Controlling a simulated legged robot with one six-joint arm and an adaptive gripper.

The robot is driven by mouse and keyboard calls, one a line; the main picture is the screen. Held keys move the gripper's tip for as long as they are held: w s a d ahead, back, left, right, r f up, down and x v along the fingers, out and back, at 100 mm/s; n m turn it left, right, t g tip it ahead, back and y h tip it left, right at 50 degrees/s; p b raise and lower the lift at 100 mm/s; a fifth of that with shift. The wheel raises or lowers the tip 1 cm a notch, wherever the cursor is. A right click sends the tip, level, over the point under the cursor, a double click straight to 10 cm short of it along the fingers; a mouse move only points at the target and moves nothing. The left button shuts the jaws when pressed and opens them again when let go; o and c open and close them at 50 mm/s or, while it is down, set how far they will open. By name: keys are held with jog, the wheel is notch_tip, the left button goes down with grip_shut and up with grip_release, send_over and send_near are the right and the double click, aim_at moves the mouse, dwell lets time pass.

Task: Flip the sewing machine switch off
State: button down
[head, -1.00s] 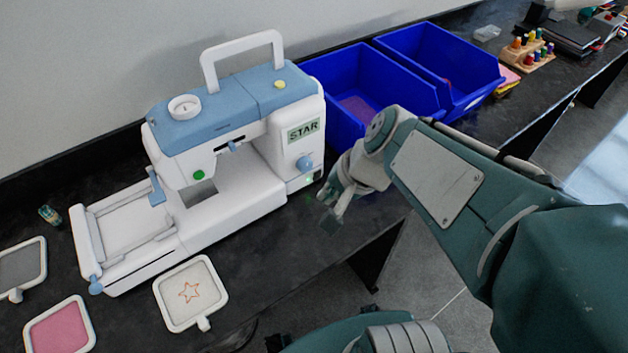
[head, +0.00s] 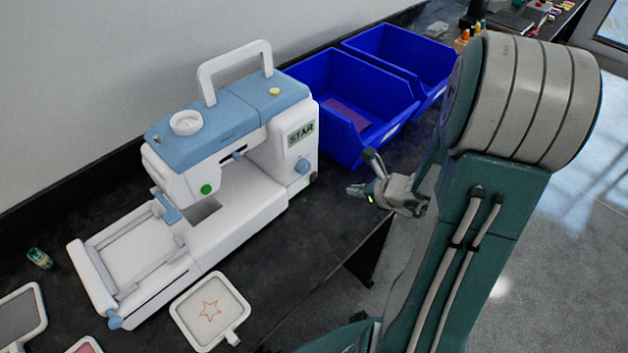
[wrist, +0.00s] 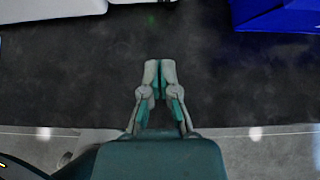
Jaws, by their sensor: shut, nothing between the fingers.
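The white and blue sewing machine (head: 245,205), labelled STAR, stands on the dark counter. Its small dark switch (head: 313,178) sits low at the right end, below the blue knob; its exact position is too small to tell. A faint green glow shows beside it. My gripper (head: 357,190) is shut and empty, to the right of the switch and apart from it. In the wrist view, the shut fingertips (wrist: 159,68) are over the dark counter. The machine's white base (wrist: 50,9) shows at the top left there, with a green glow on the counter near it.
Two blue bins (head: 345,125) stand on the counter right of the machine, close behind my gripper. A hoop with a star (head: 210,312) lies in front of the machine. The counter's front edge runs below my gripper.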

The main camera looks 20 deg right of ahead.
aim_at(314, 179)
jog(key=x, duration=0.9)
jog(key=shift+w+d+f, duration=0.25)
jog(key=shift+w+f, duration=0.05)
jog(key=shift+f, duration=0.15)
jog(key=w, duration=0.1)
jog(key=w+a, duration=0.1)
jog(key=w, duration=0.1)
jog(key=shift+w+a+r, duration=0.1)
jog(key=shift+a+r, duration=0.05)
jog(key=shift+a, duration=0.05)
jog(key=shift+w+a, duration=0.2)
jog(key=shift+w, duration=0.1)
jog(key=shift+r, duration=0.1)
